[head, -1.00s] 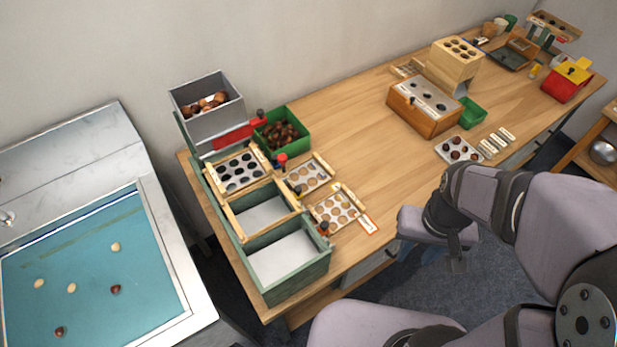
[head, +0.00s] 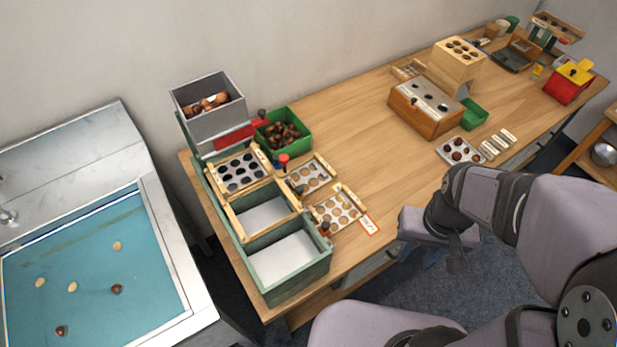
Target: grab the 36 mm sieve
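Three wood-framed sieves show in the head view. One sieve (head: 241,173) with dark holes lies on the green stepped box. Another sieve (head: 308,176) lies on the table to its right, by a red knob. The third sieve (head: 339,210) lies nearest the table's front edge, with a red-edged card beside it. I cannot read which one is 36 mm. My gripper (head: 443,258) hangs past the table's front edge, to the right of the sieves and apart from them. The wrist mostly hides it, and its fingers are not clear.
A green tray of chestnuts (head: 284,133) and a grey hopper (head: 213,112) stand behind the sieves. A wooden box (head: 424,112) and a white chestnut plate (head: 447,146) are farther right. The table (head: 365,135) is bare between. A blue-bottomed basin (head: 95,260) is at left.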

